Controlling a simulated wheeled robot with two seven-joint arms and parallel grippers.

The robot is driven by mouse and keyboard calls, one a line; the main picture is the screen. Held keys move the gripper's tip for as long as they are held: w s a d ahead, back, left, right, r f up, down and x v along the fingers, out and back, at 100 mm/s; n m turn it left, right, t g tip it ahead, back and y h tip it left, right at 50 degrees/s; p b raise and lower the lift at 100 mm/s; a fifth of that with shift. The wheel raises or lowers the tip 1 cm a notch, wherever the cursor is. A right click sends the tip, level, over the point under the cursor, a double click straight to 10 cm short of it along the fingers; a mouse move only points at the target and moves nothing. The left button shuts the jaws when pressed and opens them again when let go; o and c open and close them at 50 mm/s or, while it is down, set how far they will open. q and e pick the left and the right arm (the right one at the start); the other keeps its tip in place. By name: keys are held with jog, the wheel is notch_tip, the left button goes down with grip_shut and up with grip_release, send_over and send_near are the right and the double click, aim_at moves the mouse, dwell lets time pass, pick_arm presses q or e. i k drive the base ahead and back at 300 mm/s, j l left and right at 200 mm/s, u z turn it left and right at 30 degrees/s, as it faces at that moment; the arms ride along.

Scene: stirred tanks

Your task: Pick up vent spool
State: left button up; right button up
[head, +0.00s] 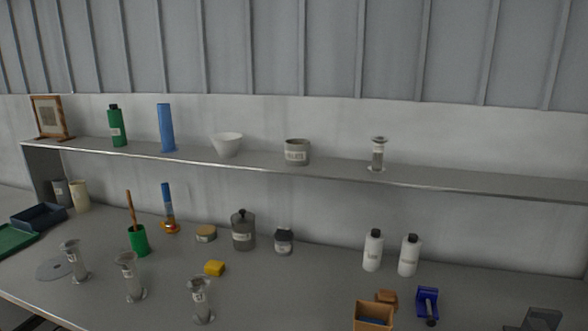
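Spool-shaped grey pieces with flanged ends and small labels stand upright in the head view. Three are on the bench at the left front: one at the far left (76,262), a middle one (130,278) and a nearer one (202,301). Another spool-shaped piece (378,154) stands on the shelf. The labels are too small to read, so I cannot tell which one is the vent spool. Neither of my grippers is in view.
The shelf (330,178) also holds a green bottle, blue cylinder, white bowl and grey pot. Two white bottles (373,250) and an orange-brown box (373,316) are at right. The bench's middle front is clear.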

aim_at(82, 276)
jog(key=u, duration=1.35)
jog(key=z, duration=0.6)
jog(key=i+j+z, duration=0.15)
jog(key=j+z, duration=0.2)
jog(key=i+j+z, duration=0.1)
jog(key=j+z, duration=0.55)
jog(key=j, duration=0.25)
